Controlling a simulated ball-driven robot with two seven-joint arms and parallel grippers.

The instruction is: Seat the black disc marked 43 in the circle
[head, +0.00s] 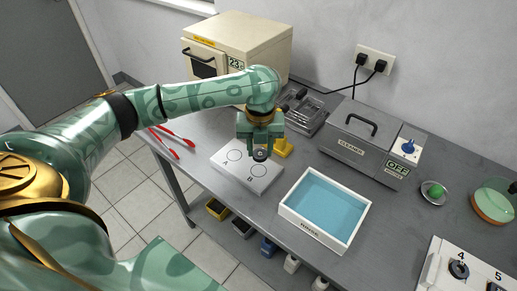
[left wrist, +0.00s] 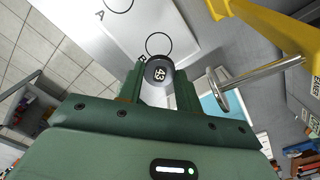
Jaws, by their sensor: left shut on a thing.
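The black disc marked 43 (left wrist: 158,72) is between the fingers of my left gripper (head: 261,151), which is shut on it. It also shows in the head view (head: 260,155), dark under the fingertips. The gripper is over the back right part of a white plate (head: 230,171) lying on the bench. The plate bears two black outlined circles. In the left wrist view, circle A (left wrist: 118,5) is at the top edge and circle B (left wrist: 158,43) lies just beyond the disc. The height of the disc above the plate is hard to tell. My right gripper is not in view.
A yellow stand (head: 283,147) is close behind the gripper. A white tray with blue liquid (head: 283,208) stands right of the plate. A grey cleaner box (head: 355,150) reads OFF. A white numbered panel (head: 440,280) is at lower right. Red-handled tools (head: 172,142) lie left.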

